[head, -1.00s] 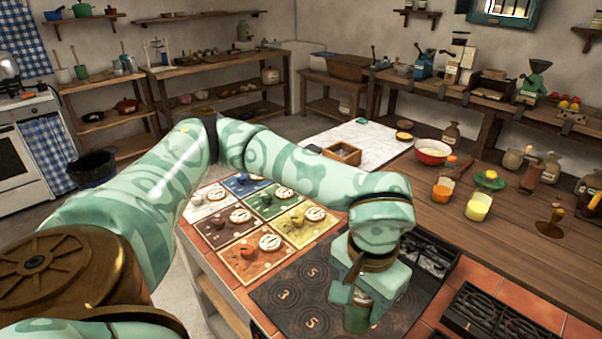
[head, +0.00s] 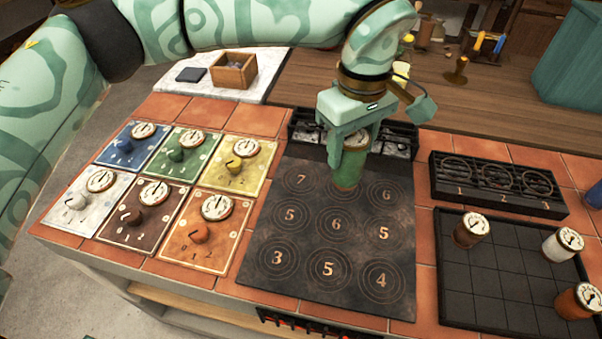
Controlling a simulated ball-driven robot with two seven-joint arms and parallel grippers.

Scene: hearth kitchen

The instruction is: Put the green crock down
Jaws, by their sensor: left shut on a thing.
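My left gripper (head: 350,156) comes down from the top of the head view and is shut on the green crock (head: 347,175). The crock is upright at the back middle of the dark numbered plate (head: 254,262), between the ring marked 7 and the back right ring marked 6. The gripper hides its top, and the crock covers the ring there. I cannot tell whether its base touches the plate. My right gripper is not in view.
Several coloured dial panels (head: 133,222) lie left of the plate. A black rack (head: 490,205) numbered 1 to 3 stands to the right. Below it, a gridded black tray (head: 480,300) holds brown (head: 470,234), white (head: 560,246) and orange (head: 574,304) crocks. The plate's front rings are clear.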

